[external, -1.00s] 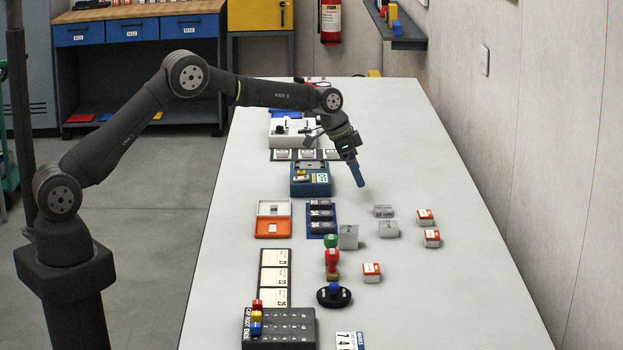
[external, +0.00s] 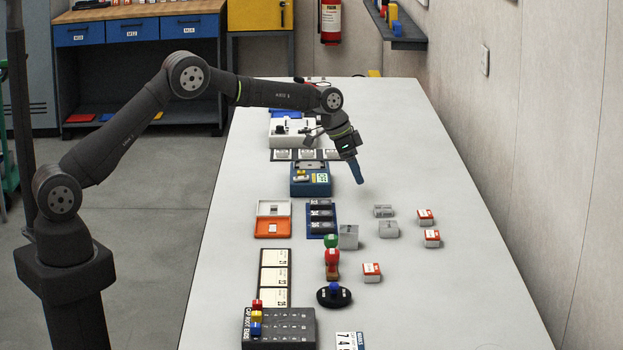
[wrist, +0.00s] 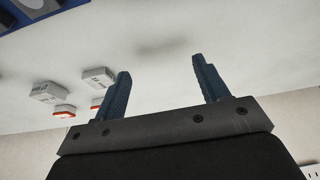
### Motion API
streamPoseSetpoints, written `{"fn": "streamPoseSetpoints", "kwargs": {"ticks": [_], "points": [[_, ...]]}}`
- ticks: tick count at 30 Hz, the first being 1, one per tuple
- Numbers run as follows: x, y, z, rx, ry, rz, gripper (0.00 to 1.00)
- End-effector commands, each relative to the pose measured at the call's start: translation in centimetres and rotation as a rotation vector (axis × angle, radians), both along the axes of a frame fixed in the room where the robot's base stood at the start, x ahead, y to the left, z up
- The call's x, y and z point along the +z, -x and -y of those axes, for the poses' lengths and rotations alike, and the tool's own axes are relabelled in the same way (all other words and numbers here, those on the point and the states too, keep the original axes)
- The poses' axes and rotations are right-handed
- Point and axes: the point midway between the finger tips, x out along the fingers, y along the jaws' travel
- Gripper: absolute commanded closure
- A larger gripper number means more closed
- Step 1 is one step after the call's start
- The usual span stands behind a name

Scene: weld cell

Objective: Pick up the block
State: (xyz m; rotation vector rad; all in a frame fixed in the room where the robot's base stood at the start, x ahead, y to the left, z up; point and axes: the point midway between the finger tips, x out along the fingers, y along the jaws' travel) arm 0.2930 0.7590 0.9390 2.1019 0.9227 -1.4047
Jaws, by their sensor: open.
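Three grey blocks stand near the middle of the table: a taller one (external: 348,237), a low one (external: 389,230) and a small one (external: 383,211) behind it. Which block the task means, I cannot tell. My gripper (external: 358,180) hangs above the table, behind and to the left of the small grey block, touching nothing. In the wrist view my gripper (wrist: 160,68) has its two blue fingers wide apart with only bare table between them. Two grey-white blocks show left of the fingers there, one farther left (wrist: 48,92) and one nearer (wrist: 98,77).
A blue rack (external: 321,235), an orange-and-white tray (external: 273,228), a blue device (external: 311,186) and a red-and-green stamp (external: 332,260) stand to the left.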

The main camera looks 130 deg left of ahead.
Motion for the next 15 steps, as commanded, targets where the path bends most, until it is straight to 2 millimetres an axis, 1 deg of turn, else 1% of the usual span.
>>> {"fn": "streamPoseSetpoints", "kwargs": {"ticks": [7, 9, 11, 14, 15], "points": [[0.0, 0.0, 0.0, 0.001, 0.000, 0.000, 0.34], [0.1, -0.3, 0.2, 0.008, 0.005, 0.003, 0.34], [0.4, -0.9, 0.6, 0.029, 0.018, 0.008, 0.34], [1.3, -2.7, 2.0, 0.105, 0.065, 0.022, 0.34], [1.7, -3.7, 2.8, 0.148, 0.092, 0.028, 0.34]]}}
